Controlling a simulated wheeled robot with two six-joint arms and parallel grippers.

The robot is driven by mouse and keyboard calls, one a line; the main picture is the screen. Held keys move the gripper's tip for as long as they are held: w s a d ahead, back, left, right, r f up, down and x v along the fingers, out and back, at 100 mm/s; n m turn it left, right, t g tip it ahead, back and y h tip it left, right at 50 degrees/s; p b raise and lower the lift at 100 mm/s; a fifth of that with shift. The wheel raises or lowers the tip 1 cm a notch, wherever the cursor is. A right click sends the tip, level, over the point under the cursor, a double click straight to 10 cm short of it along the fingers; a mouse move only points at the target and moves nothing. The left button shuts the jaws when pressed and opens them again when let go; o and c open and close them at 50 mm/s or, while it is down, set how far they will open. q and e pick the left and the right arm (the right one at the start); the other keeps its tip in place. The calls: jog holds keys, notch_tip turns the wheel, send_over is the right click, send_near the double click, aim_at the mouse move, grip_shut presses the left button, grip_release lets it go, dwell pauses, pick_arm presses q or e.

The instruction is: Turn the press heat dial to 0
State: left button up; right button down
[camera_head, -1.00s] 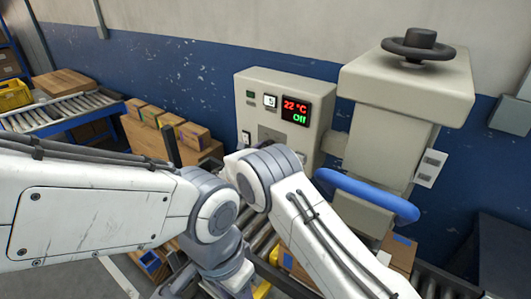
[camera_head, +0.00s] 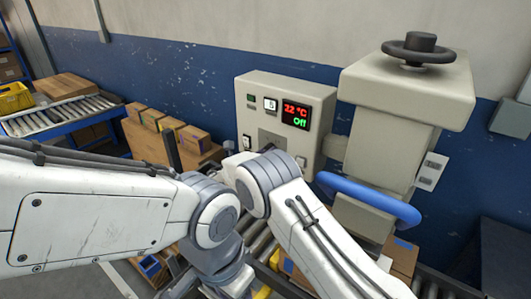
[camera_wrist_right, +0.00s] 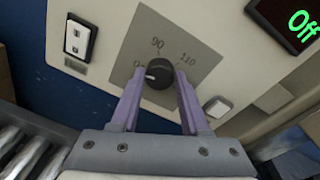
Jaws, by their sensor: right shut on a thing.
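The heat dial (camera_wrist_right: 158,74) is a round black knob on the beige control box (camera_head: 245,100). In the right wrist view its white mark points left, close to the printed 0; 90 and 110 are printed around it. My right gripper (camera_wrist_right: 159,80) has its two purple fingers on either side of the dial, shut on it. In the head view my arm covers the fingers and most of the dial area. The display (camera_head: 296,113) shows 22 °C in red and Off in green. My left gripper cannot be made out.
A white rocker switch (camera_wrist_right: 77,38) sits left of the dial and another switch (camera_wrist_right: 217,107) to its right. The press (camera_head: 405,90) with a blue handle (camera_head: 370,198) stands right of the box. Cartons (camera_head: 195,140) stand at the left.

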jog(key=shift+r, duration=0.1)
dwell(0.3)
jog(key=shift+c, duration=2)
grip_release()
jog(key=shift+s, duration=0.1)
